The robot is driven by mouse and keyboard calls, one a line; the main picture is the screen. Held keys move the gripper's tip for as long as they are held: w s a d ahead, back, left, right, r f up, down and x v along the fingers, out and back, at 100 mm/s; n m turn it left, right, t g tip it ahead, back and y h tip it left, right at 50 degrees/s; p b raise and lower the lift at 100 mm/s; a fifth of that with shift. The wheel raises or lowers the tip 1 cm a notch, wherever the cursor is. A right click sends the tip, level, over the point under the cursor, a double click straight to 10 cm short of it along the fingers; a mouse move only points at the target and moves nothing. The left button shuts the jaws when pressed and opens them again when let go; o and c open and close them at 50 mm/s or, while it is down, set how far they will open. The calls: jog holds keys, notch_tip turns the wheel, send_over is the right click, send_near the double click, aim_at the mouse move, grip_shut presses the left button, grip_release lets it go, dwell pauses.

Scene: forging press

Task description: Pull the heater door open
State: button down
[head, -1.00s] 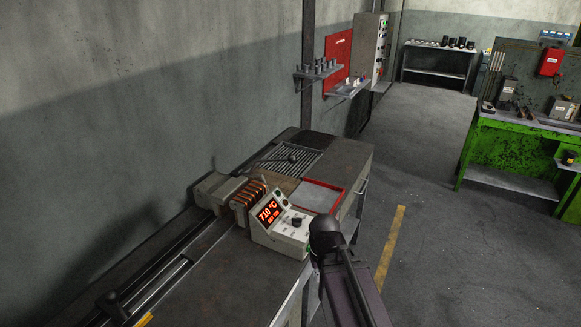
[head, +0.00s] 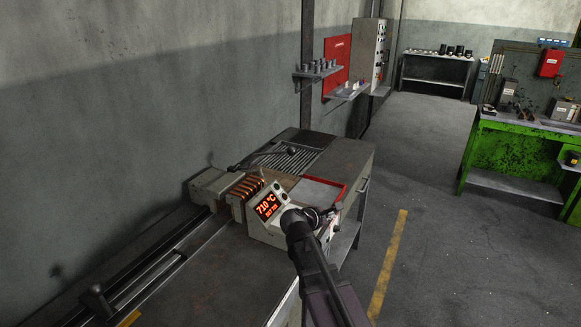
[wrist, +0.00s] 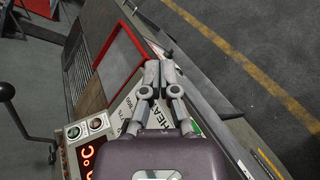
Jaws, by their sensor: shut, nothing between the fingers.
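The heater's control box (head: 267,230) stands on the bench with a lit 710 °C display (head: 267,205). In the wrist view its HEAT panel (wrist: 137,98) lies partly under my gripper. Behind the box are copper coils (head: 243,190) and a pale grey block (head: 208,183). A black lever with a ball end (head: 291,150) rises behind them, and its ball also shows in the wrist view (wrist: 7,91). I cannot make out which part is the door. My gripper (head: 334,209) is shut and empty, above the bench's right side by the red-rimmed tray; its fingertips show in the wrist view (wrist: 160,64).
The red-rimmed tray (head: 318,191) and a ribbed grate (head: 283,157) lie beyond the box. A rail (head: 160,272) runs along the bench's left. A wall shelf (head: 318,72) hangs behind. The floor to the right, with a yellow line (head: 388,262), is clear.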

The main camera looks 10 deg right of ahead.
jog(key=w+a+r+n+t+y+b, duration=0.1)
jog(key=w+a+r+n+t+b, duration=0.3)
jog(key=w+a+n+t, duration=0.6)
jog(key=w+a+n+b, duration=0.2)
jog(key=n, duration=1)
jog(key=shift+t+y+b, duration=0.3)
jog(key=shift+y+b, duration=0.05)
jog(key=shift+y, duration=0.05)
jog(key=shift+w, duration=0.15)
jog(key=p, duration=0.2)
send_near(292, 154)
jog(key=w+d, duration=0.4)
jog(key=shift+w+a+r+p, duration=0.2)
jog(key=shift+w+r+p, duration=0.3)
jog(key=shift+w+p, duration=0.25)
jog(key=shift+w+a+r+p, duration=0.2)
jog(key=shift+w+r+p, duration=0.25)
jog(key=shift+w+p, duration=0.35)
jog(key=shift+w, duration=0.1)
